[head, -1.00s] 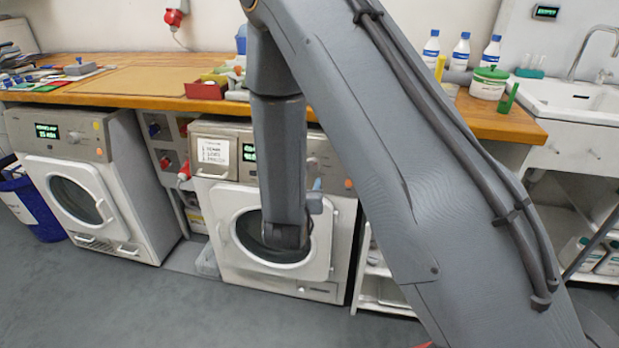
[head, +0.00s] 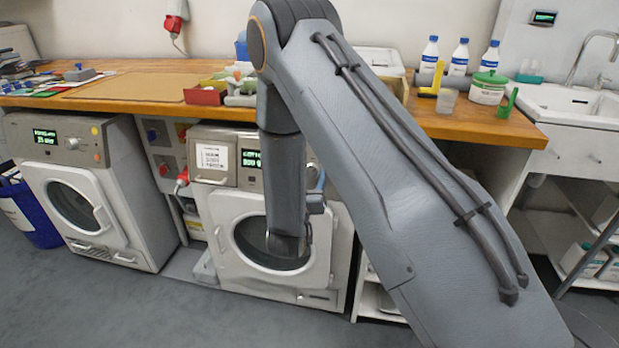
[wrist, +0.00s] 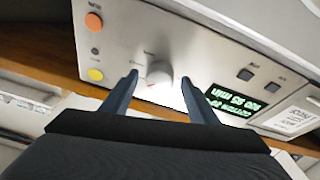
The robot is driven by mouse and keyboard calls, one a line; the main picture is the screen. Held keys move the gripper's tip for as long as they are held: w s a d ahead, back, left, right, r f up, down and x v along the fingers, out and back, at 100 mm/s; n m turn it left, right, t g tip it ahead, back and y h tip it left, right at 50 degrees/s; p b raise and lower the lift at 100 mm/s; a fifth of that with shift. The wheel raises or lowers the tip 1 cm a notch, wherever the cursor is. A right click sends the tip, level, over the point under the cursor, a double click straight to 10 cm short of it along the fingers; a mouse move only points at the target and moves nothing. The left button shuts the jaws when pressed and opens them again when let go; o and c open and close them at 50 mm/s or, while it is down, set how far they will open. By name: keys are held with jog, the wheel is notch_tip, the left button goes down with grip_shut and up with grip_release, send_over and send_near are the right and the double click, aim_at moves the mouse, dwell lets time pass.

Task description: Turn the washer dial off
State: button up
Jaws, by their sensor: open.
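The right-hand front-loading machine (head: 222,222) has a control panel with a lit green display (head: 251,159) and a white label (head: 213,157). The wrist view shows this panel close up and turned over. Its round grey dial (wrist: 160,72) shows there, with the lit display (wrist: 229,103) to its right. My gripper (wrist: 159,77) is open, with one dark finger on each side of the dial. I cannot tell whether the fingers touch it. The dial's pointer setting is not readable. In the head view my arm hides the dial and most of my gripper.
An orange button (wrist: 94,22) and a yellow button (wrist: 96,74) sit left of the dial in the wrist view. A second machine (head: 128,200) stands at left. A wooden counter (head: 340,108) runs above both. Grey floor in front is open.

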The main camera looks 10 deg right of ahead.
jog(key=shift+w, duration=0.15)
jog(key=c, duration=1)
jog(key=shift+d, duration=0.1)
jog(key=shift+c, duration=0.2)
jog(key=shift+n, duration=0.5)
jog(key=n+y+p, duration=0.1)
jog(key=n, duration=0.1)
jog(key=n+p, duration=0.1)
jog(key=n, duration=0.1)
jog(key=shift+d+r+y, duration=0.15)
jog(key=shift+y, duration=0.25)
jog(key=shift+d+n+y+p, duration=0.1)
jog(key=shift+n+y+p, duration=0.45)
jog(key=shift+n, duration=0.9)
jog(key=shift+n+y+p, duration=0.45)
jog(key=shift+n+p, duration=0.1)
jog(key=shift+n, duration=0.9)
